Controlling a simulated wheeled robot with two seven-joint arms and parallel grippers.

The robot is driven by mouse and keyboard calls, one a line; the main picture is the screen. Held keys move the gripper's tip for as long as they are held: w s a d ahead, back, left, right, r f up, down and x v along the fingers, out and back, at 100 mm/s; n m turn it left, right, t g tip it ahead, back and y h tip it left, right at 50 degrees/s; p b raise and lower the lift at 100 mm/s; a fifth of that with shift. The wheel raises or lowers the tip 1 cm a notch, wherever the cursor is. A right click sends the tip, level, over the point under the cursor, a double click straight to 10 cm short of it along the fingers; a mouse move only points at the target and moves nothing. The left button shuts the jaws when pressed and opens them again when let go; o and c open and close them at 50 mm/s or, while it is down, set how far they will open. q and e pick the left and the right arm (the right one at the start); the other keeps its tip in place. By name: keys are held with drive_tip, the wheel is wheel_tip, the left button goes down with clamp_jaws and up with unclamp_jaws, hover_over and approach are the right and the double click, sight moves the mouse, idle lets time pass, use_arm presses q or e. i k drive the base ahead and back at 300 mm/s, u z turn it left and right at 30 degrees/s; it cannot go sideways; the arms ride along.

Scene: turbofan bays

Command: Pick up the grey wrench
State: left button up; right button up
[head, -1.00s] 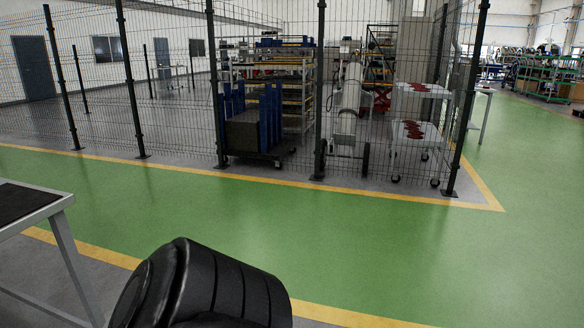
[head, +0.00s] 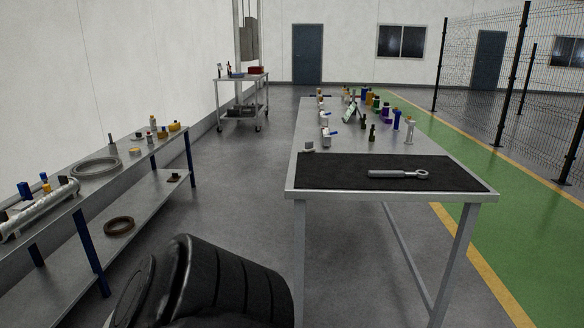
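The grey wrench (head: 398,174) lies flat on a black mat (head: 330,172) at the near end of a long metal table (head: 392,196). Its ring end points right. Nothing touches it except the mat. Neither of my grippers shows in the head view.
Several bottles and small tools stand farther back on the table. A low shelf bench (head: 150,190) with rings and a pipe runs along the left. A cart (head: 242,96) stands at the back. A wire fence (head: 505,80) is at right. Grey floor between bench and table is clear.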

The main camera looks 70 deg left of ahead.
sight(398, 174)
drive_tip(key=u, duration=2.15)
